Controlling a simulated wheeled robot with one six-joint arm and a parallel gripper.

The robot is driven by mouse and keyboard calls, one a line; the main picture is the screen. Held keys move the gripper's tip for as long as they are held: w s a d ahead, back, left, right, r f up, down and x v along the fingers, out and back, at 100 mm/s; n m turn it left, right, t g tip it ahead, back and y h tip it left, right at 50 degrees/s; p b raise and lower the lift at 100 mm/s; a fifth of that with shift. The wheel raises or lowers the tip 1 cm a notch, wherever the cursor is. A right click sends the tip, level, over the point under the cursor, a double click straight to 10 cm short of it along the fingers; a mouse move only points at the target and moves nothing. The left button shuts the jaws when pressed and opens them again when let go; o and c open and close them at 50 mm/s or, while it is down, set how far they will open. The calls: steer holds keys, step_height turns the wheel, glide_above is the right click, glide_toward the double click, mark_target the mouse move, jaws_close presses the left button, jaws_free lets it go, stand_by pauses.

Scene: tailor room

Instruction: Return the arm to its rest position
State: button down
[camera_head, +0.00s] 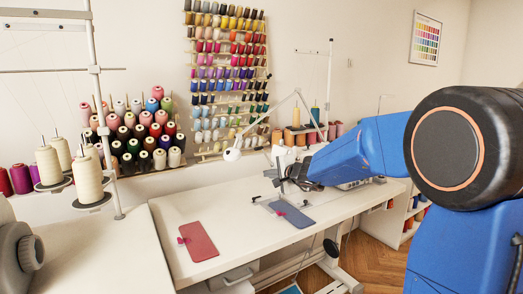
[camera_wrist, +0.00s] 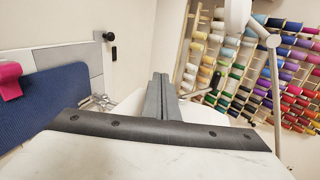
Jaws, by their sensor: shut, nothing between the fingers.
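My gripper (camera_head: 283,177) is at the end of my blue arm, which reaches in from the right of the head view over the white work table (camera_head: 235,232). It is in front of a white machine and above the blue pad's far end, not clearly touching either. In the wrist view the two grey fingers of my gripper (camera_wrist: 160,97) lie together, shut, with nothing seen between them.
A red pad (camera_head: 198,242) and a blue pad (camera_head: 291,213), each with a small pink piece, lie on the table. A white lamp (camera_head: 232,154) stands behind. Thread cones (camera_head: 150,132) and a wall spool rack (camera_head: 228,75) are at the back. Bare tabletop lies between the pads.

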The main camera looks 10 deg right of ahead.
steer(key=shift+s+a+r, duration=0.15)
steer(key=shift+s+r, duration=0.4)
steer(key=shift+r, duration=0.35)
steer(key=shift+a+r, duration=0.1)
